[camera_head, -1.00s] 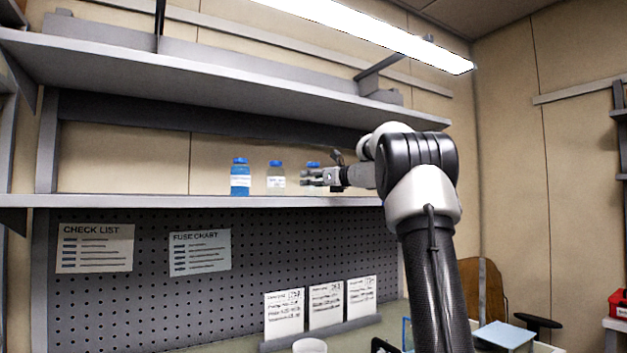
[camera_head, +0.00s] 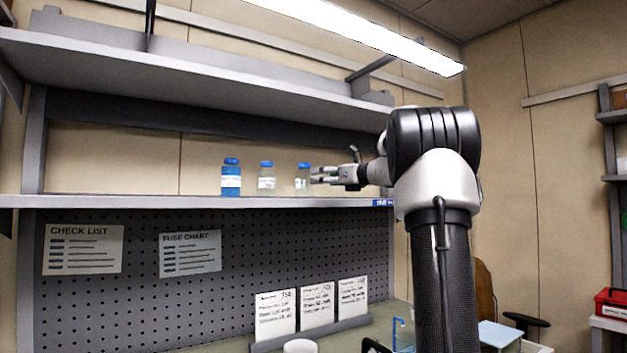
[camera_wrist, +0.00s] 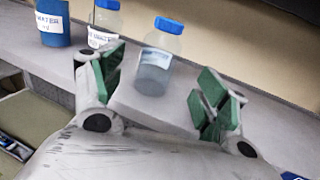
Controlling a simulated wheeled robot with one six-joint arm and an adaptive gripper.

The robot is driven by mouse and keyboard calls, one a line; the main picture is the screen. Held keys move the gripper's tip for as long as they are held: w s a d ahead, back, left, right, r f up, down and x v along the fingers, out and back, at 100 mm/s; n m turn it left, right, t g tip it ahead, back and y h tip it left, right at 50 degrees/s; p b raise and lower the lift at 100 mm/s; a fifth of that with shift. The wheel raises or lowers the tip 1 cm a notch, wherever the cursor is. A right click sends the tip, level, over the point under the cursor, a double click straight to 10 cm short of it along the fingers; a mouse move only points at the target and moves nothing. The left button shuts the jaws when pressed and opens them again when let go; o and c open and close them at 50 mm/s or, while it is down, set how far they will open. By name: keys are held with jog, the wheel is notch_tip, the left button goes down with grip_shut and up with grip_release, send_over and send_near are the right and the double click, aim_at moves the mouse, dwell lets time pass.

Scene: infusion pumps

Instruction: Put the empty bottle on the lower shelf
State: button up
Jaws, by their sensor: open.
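Three blue-capped bottles stand upright in a row on the lower shelf (camera_head: 120,201). The rightmost is a clear, empty-looking bottle (camera_head: 303,180), also in the wrist view (camera_wrist: 156,62); its label is too blurred to read. My gripper (camera_head: 319,175) is just right of it in the head view, level with it. In the wrist view my gripper (camera_wrist: 158,76) is open, its green-padded fingers spread wide, with the bottle ahead of the gap. I cannot tell whether a fingertip touches it.
A bottle of blue liquid (camera_head: 231,180) and a pale bottle (camera_head: 266,178) stand left of the clear one. The upper shelf (camera_head: 200,85) hangs above. Shelf room is free at the far left. Three cards (camera_head: 317,305) stand below.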

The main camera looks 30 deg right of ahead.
jog(key=s+a+f+n+g, duration=0.9)
jog(key=s+a+f+n, duration=0.8)
jog(key=s+a+f, duration=0.3)
jog(key=s+d+f+n+g+h, duration=0.2)
jog(key=s+f+n, duration=0.5)
jog(key=s, duration=0.3)
jog(key=s+d+f+n+g+h, duration=0.1)
jog(key=s+f+n+g+h, duration=0.1)
jog(key=s+f+n, duration=0.5)
jog(key=s+n+h, duration=0.1)
jog(key=s, duration=0.2)
jog(key=shift+s+d+f+n, duration=0.2)
jog(key=shift+d+f+n, duration=0.1)
jog(key=shift+d+f, duration=0.1)
